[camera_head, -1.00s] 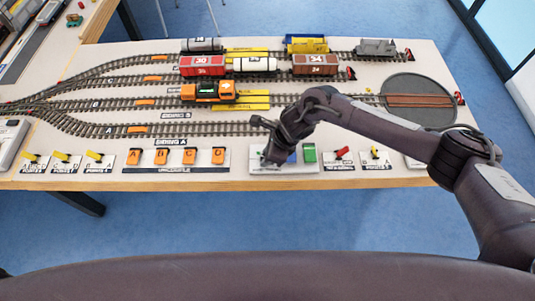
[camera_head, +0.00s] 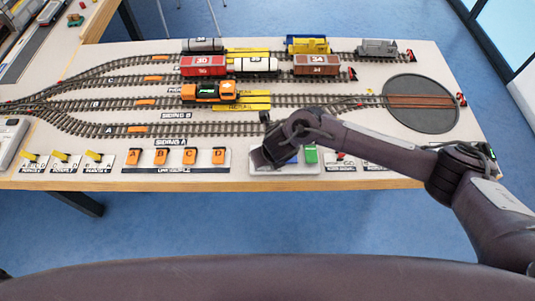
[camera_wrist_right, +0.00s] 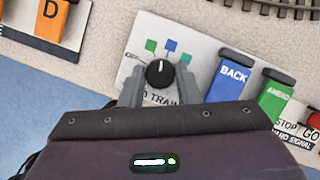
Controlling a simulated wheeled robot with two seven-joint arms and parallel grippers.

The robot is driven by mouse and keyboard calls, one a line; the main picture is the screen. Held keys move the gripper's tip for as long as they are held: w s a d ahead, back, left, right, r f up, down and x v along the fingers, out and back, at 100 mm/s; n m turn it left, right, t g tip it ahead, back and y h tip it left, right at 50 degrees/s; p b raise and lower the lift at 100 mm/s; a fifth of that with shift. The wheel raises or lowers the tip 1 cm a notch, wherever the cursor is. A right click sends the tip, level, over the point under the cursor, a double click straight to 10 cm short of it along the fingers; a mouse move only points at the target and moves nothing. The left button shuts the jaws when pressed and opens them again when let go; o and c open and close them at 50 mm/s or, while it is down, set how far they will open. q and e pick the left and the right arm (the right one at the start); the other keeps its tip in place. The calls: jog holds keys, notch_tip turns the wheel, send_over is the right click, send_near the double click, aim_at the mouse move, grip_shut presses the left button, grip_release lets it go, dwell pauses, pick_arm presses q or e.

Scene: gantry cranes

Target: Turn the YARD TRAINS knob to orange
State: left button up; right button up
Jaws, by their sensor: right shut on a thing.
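The black YARD TRAINS knob (camera_wrist_right: 159,74) stands on a white panel (camera_wrist_right: 203,54) in the right wrist view. Its white pointer line points up the picture, between a green mark (camera_wrist_right: 150,45) and a blue mark (camera_wrist_right: 170,45). Another green mark (camera_wrist_right: 185,58) lies to the right, and OFF is printed at the left. I see no orange mark on the dial. The label below is partly hidden. My right gripper (camera_wrist_right: 159,87) is shut on the knob, one finger on each side. In the head view my right gripper (camera_head: 262,158) covers the knob. My left gripper is not in view.
Blue BACK (camera_wrist_right: 230,75) and green AHEAD (camera_wrist_right: 275,95) buttons stand close to the right of the gripper. Orange uncouple buttons (camera_head: 190,156) stand to the left. Tracks with wagons (camera_head: 205,66) and a turntable (camera_head: 420,103) lie behind.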

jog(key=m+h+p, duration=0.1)
jog(key=m, duration=0.1)
jog(key=m+h+p, duration=0.1)
jog(key=m+p, duration=0.1)
jog(key=m, duration=0.1)
jog(key=shift+a+r+m, duration=0.2)
jog(key=shift+m, duration=0.1)
jog(key=m+h+p, duration=0.1)
jog(key=m, duration=0.1)
jog(key=m+h+p, duration=0.1)
jog(key=m+p, duration=0.1)
jog(key=m, duration=0.1)
jog(key=shift+a, duration=0.15)
jog(key=m+g+h+p, duration=0.1)
jog(key=m, duration=0.3)
jog(key=shift+f, duration=0.15)
jog(key=shift+w+m+g+h, duration=0.1)
jog(key=shift+m+g+h, duration=0.2)
jog(key=shift+m, duration=0.7)
jog(key=shift+w+m+g+h, duration=0.1)
jog(key=shift+m+g+h, duration=0.15)
jog(key=shift+m, duration=0.75)
jog(key=shift+a, duration=0.1)
jog(key=o, duration=1)
jog(key=shift+c, duration=0.2)
jog(key=p+v, duration=0.1)
jog(key=v, duration=0.6)
jog(key=shift+r, duration=0.35)
